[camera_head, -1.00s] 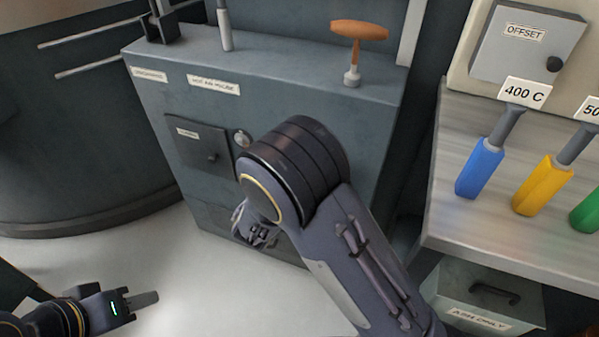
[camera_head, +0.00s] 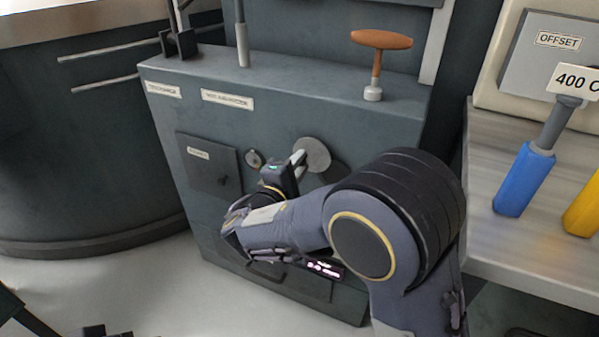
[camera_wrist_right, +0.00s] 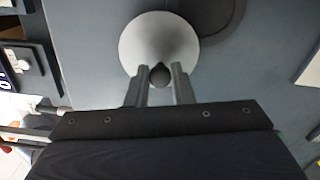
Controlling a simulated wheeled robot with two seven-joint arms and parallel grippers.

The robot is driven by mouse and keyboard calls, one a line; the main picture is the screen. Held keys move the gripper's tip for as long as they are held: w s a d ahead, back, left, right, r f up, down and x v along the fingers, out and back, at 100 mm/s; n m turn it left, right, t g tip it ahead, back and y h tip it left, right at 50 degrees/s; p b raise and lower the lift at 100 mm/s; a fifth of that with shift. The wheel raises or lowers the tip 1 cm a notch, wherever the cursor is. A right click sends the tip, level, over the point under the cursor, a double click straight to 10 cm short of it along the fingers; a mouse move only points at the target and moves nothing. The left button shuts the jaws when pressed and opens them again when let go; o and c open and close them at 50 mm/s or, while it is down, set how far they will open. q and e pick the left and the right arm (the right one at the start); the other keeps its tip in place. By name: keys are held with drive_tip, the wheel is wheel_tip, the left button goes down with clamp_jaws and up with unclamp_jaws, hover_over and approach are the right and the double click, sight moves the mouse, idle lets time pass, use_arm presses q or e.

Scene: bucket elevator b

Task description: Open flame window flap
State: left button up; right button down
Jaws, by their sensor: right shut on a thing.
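The flame window flap, a round pale grey disc (camera_head: 316,152), is on the front of the grey-blue cabinet (camera_head: 300,110). It also shows in the right wrist view (camera_wrist_right: 140,38), with a small dark knob (camera_wrist_right: 160,75) at its edge. My right gripper (camera_head: 299,158) is at the flap; in the wrist view its fingers (camera_wrist_right: 159,78) are shut on the knob. A dark round patch (camera_wrist_right: 218,14) shows beside the disc, partly covered by it. Only a dark bit of my left gripper (camera_head: 100,331) shows at the bottom edge; its fingers are hidden.
A square door (camera_head: 208,165) and a small round fitting (camera_head: 254,158) are left of the flap. An orange-handled lever (camera_head: 381,40) stands on the cabinet top. A bench with blue (camera_head: 524,180) and yellow (camera_head: 584,205) handled tools is at right.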

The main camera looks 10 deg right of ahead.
drive_tip(key=shift+r, duration=0.1)
idle(0.3)
drive_tip(key=c, duration=1.3)
unclamp_jaws()
drive_tip(key=shift+a, duration=0.1)
drive_tip(key=p+v, duration=0.1)
drive_tip(key=v, duration=0.6)
drive_tip(key=shift+s+a, duration=0.15)
drive_tip(key=shift+s, duration=0.2)
drive_tip(key=shift+s+a, duration=0.1)
